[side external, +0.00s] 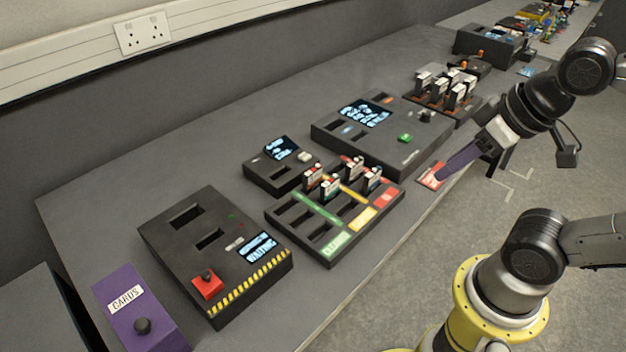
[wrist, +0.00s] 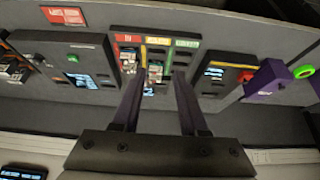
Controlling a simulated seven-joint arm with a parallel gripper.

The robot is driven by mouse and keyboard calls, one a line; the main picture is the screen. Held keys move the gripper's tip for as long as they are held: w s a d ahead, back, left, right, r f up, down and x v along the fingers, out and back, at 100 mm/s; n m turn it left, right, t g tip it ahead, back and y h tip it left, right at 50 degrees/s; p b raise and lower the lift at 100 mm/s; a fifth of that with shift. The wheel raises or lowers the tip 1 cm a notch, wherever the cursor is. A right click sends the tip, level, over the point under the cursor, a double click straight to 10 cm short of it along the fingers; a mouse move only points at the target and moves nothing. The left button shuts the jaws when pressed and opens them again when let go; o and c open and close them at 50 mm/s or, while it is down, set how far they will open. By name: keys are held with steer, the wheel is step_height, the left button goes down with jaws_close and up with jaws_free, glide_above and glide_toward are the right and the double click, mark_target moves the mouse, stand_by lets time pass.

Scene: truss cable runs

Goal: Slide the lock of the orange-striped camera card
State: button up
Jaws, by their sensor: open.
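Several small upright cards (side external: 331,187) with pale and red faces stand in a black sorting tray with green, yellow and red lanes (side external: 334,246). More white-topped cards (side external: 437,88) stand in a dark rack with orange edging behind. I cannot tell which card has orange stripes, and no lock is clear at this size. My gripper (side external: 441,176) has long purple fingers and points down near the red label plate, right of the tray.
The red label plate (side external: 430,180) lies near the bench's front edge. A large black console with a screen and green button (side external: 405,138) stands behind it. A black unit with a red button (side external: 207,283) and a purple CARDS box (side external: 125,309) stand at left. Bare bench lies behind them.

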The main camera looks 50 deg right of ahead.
steer(key=shift+r, duration=0.35)
steer(key=shift+c, duration=1.2)
steer(key=w+r, duration=0.2)
steer(key=r, duration=0.1)
steer(key=shift+w+r, duration=0.2)
steer(key=shift+w, duration=0.15)
jaws_close()
steer(key=w+r+g, duration=0.2)
steer(key=w+r, duration=0.1)
steer(key=w, duration=1.2)
steer(key=w+d+f+g, duration=0.1)
steer(key=w+d+f, duration=0.1)
steer(key=w+f, duration=0.55)
steer(key=shift+w+d+f+g, duration=0.1)
steer(key=shift+w+f+g, duration=0.65)
steer(key=shift+f, duration=1.75)
steer(key=shift+w+d+f+g, duration=0.1)
steer(key=shift+w+f, duration=1.1)
steer(key=shift+f, duration=1.25)
steer(key=shift+w+f+g, duration=0.45)
steer(key=shift+w+f, duration=0.55)
steer(key=shift+f, duration=1.5)
